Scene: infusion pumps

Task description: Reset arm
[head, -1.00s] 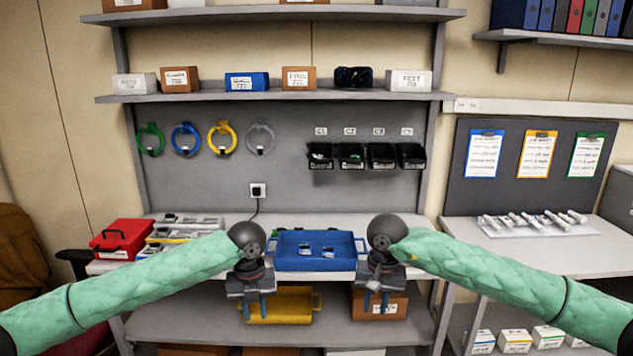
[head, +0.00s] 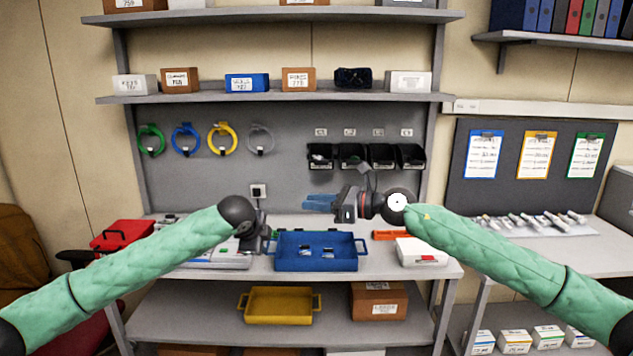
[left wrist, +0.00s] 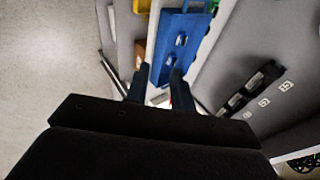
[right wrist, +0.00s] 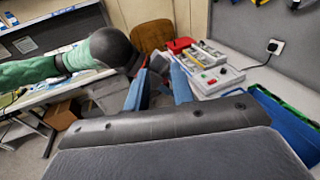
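My left gripper (left wrist: 156,86) is open and empty, its two dark fingers apart in the left wrist view. In the head view my own wrist mostly hides it, left of the blue tray. My right gripper (head: 319,203) points left in the head view, raised above the bench behind the blue tray. Its two blue fingers also show apart and empty in the right wrist view (right wrist: 160,85). The blue tray (head: 318,264) sits on the bench with a few small items inside. Neither gripper visibly touches anything.
A red case (head: 122,234) is at the bench's left. A white device (head: 421,252) and an orange item (head: 391,235) are right of the tray. A yellow tray (head: 279,306) and brown box (head: 379,301) sit on the lower shelf. Black bins (head: 352,156) hang behind.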

